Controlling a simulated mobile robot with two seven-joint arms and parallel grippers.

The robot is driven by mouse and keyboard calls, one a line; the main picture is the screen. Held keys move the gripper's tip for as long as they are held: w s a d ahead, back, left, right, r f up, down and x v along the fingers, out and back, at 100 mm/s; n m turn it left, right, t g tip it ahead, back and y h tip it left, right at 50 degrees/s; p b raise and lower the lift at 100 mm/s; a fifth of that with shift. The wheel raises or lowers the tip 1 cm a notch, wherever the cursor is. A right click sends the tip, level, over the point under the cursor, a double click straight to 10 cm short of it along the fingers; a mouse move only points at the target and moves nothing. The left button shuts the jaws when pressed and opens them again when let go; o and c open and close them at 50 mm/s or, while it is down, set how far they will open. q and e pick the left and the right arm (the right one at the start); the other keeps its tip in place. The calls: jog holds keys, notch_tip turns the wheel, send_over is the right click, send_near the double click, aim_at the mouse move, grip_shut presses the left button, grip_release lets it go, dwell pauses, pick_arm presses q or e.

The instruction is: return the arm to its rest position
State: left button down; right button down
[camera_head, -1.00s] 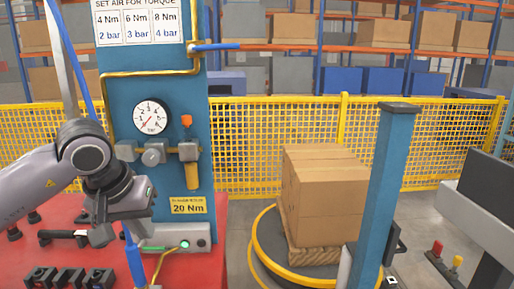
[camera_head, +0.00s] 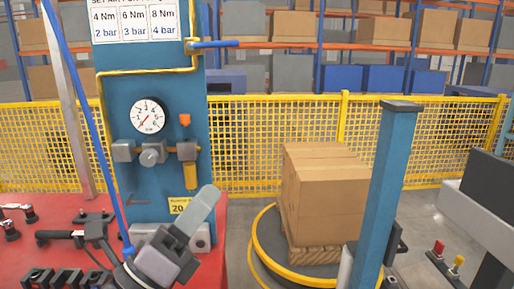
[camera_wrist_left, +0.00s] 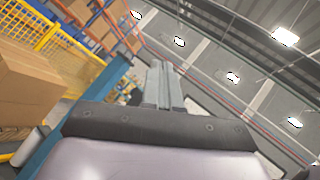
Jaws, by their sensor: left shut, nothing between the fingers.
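My left gripper (camera_head: 209,196) is low in the middle left of the head view, in front of the blue panel's foot. Its fingers are together, empty, and point up and to the right. They hide part of the 20 Nm label (camera_head: 178,205) and the controls below it. In the left wrist view the closed fingers (camera_wrist_left: 164,84) point towards the roof, with nothing between them. My right gripper is not in view.
The blue panel (camera_head: 160,100) with a pressure gauge (camera_head: 149,116) stands behind the gripper. A red table (camera_head: 60,218) holds several tools; a blue hose (camera_head: 96,125) hangs over it. Stacked cartons (camera_head: 325,198) and a blue post (camera_head: 391,190) stand right.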

pick_arm(q)
jog(key=a+f+n+g+y, duration=0.1)
jog(key=a+f+n+y, duration=0.5)
jog(key=f+n+y, duration=0.45)
jog(key=a+f+n+g+y, duration=0.1)
jog(key=a+f+n+y, duration=0.6)
jog(key=n, duration=0.7)
jog(key=s+a+f+n+g+h, duration=0.2)
jog(key=s+f+n+g, duration=0.95)
jog(key=s+f, duration=0.85)
jog(key=w+d+f+m+t+b, duration=0.1)
jog(key=w+f+t, duration=0.1)
jog(key=f, duration=0.2)
jog(key=w+d+f+t+h+b, duration=0.1)
jog(key=w+f+t, duration=0.2)
jog(key=f, duration=0.2)
jog(key=shift+d+f+m+t, duration=0.15)
jog(key=shift+d+m+t, duration=0.05)
jog(key=shift+m+t, duration=0.2)
